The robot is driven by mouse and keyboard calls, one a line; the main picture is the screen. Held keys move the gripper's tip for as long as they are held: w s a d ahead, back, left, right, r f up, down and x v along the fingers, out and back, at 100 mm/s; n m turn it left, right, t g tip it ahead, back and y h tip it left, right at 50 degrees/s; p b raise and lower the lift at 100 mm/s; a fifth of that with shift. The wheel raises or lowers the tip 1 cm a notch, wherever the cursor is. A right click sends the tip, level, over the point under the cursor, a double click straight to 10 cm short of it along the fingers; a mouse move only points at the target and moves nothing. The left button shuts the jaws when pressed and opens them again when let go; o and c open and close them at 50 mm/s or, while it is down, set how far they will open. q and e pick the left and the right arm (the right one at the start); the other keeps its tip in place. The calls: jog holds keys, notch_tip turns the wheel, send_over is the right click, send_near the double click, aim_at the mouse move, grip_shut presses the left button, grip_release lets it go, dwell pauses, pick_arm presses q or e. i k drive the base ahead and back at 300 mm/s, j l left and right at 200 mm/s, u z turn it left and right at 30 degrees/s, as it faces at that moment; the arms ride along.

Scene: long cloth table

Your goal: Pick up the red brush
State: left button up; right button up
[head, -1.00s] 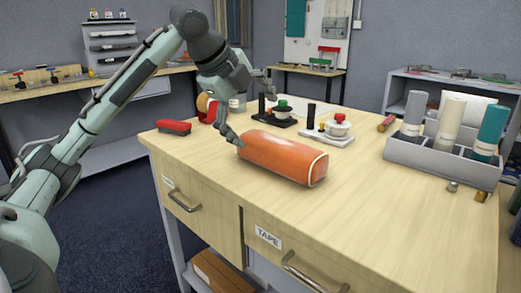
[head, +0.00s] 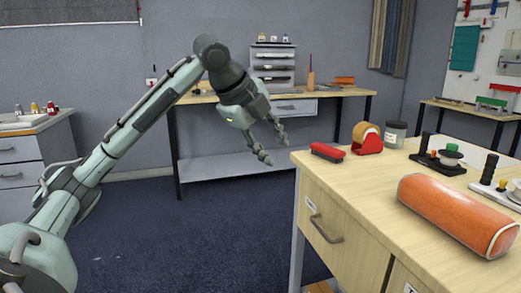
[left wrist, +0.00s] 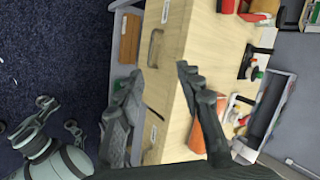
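The red brush (head: 327,152) lies on the near left corner of the wooden table, with its dark side down. In the left wrist view, a red piece at the top edge (left wrist: 228,5) looks like the brush, partly cut off. My left gripper (head: 275,148) is open and empty, in the air just left of the table corner and apart from the brush. Its spread fingers also show in the left wrist view (left wrist: 160,72). My right gripper (left wrist: 60,115) seems to show at the lower left of the left wrist view, fingers apart and empty; the head view does not show it.
On the table (head: 350,195), a red tape dispenser (head: 367,138) and a jar (head: 396,134) stand right of the brush. Farther right are stamp-like tools (head: 438,158) and a big orange roll (head: 458,213). A back bench (head: 215,97) stands behind; open floor lies left.

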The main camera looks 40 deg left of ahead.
aim_at(328, 153)
jog(key=u, duration=0.85)
